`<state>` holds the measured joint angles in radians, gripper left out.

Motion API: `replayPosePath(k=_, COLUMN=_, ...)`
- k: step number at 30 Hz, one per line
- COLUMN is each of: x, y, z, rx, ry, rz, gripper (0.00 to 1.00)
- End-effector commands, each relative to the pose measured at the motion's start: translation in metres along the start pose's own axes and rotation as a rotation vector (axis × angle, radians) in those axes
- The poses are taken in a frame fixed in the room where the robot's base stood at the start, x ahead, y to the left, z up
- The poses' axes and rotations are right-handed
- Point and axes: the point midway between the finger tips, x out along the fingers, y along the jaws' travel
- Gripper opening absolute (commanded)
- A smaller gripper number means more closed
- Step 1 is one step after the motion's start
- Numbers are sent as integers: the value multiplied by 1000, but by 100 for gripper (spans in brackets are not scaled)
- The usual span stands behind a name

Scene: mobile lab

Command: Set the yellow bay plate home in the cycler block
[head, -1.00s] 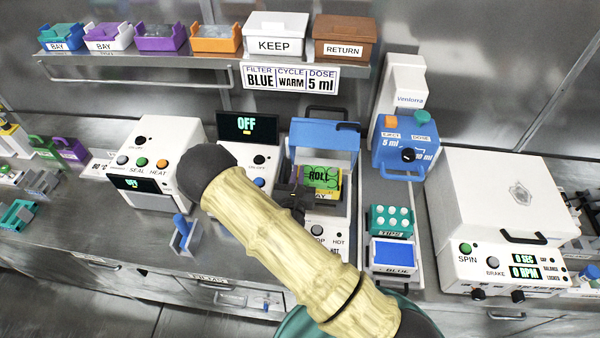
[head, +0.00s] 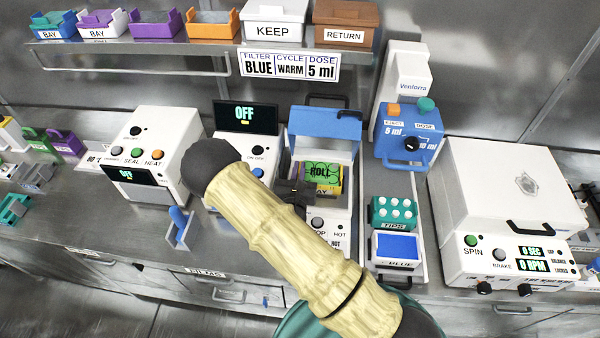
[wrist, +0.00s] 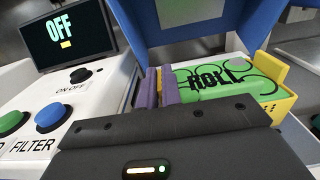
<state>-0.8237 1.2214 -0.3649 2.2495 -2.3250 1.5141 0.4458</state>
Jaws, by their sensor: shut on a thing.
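The yellow bay plate (head: 322,191) carries a green piece marked ROLL (head: 320,172). Its yellow end also shows in the wrist view (wrist: 283,101). My gripper (head: 296,194) is shut on the plate's near left side. In the wrist view the dark gripper body hides the fingertips and the plate's near edge. The cycler block (head: 335,215) is white, with its blue lid (head: 325,122) standing open behind the plate. The plate is over or within the block's opening. I cannot tell whether it touches the bottom.
A white machine with a screen reading OFF (head: 245,117) stands close on the left. A tray with a teal tip rack (head: 394,212) and the blue dispenser (head: 410,130) are on the right. Purple upright pieces (wrist: 172,84) show beside the plate.

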Motion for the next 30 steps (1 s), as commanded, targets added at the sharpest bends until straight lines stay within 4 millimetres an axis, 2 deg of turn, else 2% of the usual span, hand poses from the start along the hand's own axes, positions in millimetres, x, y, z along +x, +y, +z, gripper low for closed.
replayPosePath(k=10, x=2, y=-4, z=-3, rx=-1, ry=-1, rz=-7, gripper=0)
replayPosePath(k=12, x=2, y=-4, z=-2, rx=0, ry=-1, rz=-8, gripper=16)
replayPosePath(k=14, x=2, y=-4, z=-2, rx=0, ry=-1, rz=-8, gripper=28)
replayPosePath(k=25, x=0, y=0, z=2, rx=0, ry=-1, rz=-1, gripper=28)
replayPosePath(k=30, x=-18, y=0, z=-2, rx=-1, ry=2, rz=0, gripper=28)
